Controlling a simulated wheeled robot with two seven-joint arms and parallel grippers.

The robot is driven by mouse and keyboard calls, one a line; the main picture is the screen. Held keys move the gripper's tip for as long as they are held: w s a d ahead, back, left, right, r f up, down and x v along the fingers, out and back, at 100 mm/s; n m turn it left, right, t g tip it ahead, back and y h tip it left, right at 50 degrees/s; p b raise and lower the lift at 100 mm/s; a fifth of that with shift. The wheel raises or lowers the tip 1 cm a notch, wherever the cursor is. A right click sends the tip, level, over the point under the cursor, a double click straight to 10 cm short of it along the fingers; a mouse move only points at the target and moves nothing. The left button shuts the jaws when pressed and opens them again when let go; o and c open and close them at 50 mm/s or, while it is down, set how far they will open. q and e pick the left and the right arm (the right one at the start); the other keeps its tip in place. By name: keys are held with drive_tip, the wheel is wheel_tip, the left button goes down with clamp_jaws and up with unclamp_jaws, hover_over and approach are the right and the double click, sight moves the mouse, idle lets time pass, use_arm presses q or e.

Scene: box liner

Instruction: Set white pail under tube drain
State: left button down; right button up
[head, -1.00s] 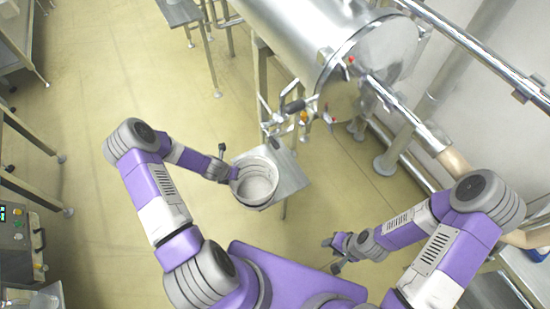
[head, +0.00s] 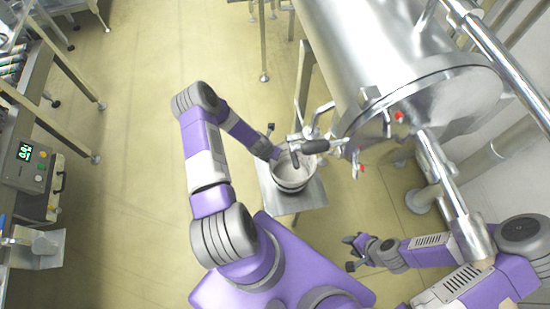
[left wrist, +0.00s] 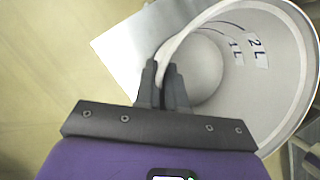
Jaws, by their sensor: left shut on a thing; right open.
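The white pail (head: 291,177) is upright over the small metal stand (head: 312,197), below the drain fittings of the steel tube vessel (head: 400,60). My left gripper (left wrist: 163,78) is shut on the pail's rim. In the left wrist view the white pail (left wrist: 285,95) shows its empty inside with 1 L and 2 L marks. I cannot tell whether the pail touches the stand. The drain valve with a dark handle (head: 315,147) stands just above the pail and hides part of it. My right gripper (head: 352,254) is open and empty, apart to the right.
A scale with a lit display (head: 33,160) and a metal bench (head: 65,75) are at the left. Steel pipes (head: 455,195) run along the right side near my right arm. The floor (head: 130,200) between the bench and me is clear.

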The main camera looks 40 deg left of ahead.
use_arm(q)
wheel_tip(320, 180, down, 3)
drive_tip(key=shift+f+b, duration=0.1)
drive_tip(key=shift+b, duration=0.35)
drive_tip(key=shift+f, duration=0.2)
drive_tip(key=c, duration=1.2)
unclamp_jaws()
drive_tip(key=shift+r, duration=0.15)
drive_tip(key=shift+r, duration=0.3)
drive_tip(key=p+v, duration=0.3)
drive_tip(key=v, duration=0.8)
drive_tip(key=shift+s+r, duration=0.15)
drive_tip(key=shift+r, duration=0.1)
